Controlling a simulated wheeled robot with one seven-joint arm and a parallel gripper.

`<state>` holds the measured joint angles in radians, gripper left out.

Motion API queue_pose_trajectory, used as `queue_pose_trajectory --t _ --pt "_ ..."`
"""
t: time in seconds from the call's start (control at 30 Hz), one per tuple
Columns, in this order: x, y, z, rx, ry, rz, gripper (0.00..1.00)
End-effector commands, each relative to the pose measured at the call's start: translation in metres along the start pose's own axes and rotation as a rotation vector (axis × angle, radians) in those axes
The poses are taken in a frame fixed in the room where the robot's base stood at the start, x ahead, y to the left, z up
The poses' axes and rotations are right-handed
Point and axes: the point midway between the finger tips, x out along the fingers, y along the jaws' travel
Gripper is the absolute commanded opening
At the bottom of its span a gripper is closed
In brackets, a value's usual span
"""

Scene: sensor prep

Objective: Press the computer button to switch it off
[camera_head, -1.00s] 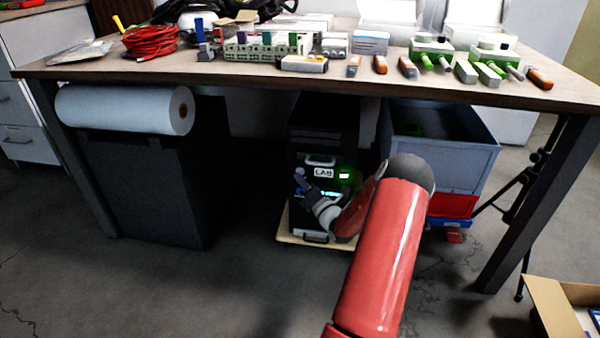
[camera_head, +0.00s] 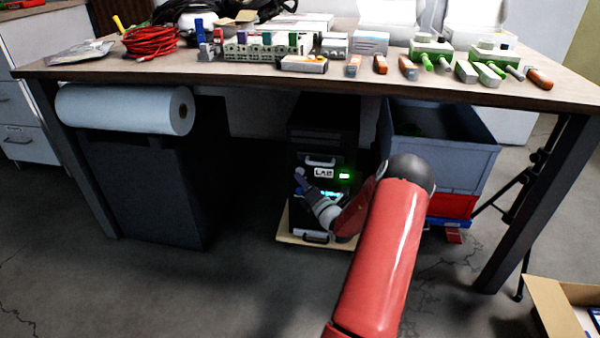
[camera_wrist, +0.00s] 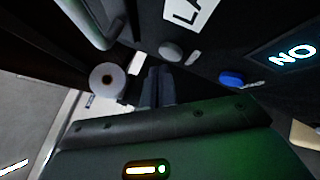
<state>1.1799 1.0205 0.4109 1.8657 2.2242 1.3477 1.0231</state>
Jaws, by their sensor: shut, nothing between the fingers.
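The computer is a black tower (camera_head: 312,150) under the table with a white "LAB" label (camera_head: 323,173). A green light (camera_head: 344,176) and a cyan display glow on its front. In the wrist view its display (camera_wrist: 293,55) shows lit letters reading "NO". A round grey button (camera_wrist: 170,50) and a blue oval button (camera_wrist: 232,77) sit on its front. My gripper (camera_head: 301,178) is at the tower's front, left of the label. In the wrist view my shut, empty fingers (camera_wrist: 158,78) point towards the grey button; I cannot tell whether they touch it.
The tower stands on a low pale board (camera_head: 286,238). A grey crate (camera_head: 455,160) stands to its right, a dark cabinet (camera_head: 145,185) to its left. The tabletop (camera_head: 130,72) is above. An open cardboard box (camera_head: 552,310) lies at lower right.

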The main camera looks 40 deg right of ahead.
Motion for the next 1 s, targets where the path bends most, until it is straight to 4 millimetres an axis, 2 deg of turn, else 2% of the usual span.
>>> queue_pose_trajectory --t 1.0 --pt "0.0085 -0.0058 0.006 0.001 0.0 0.0 0.0"
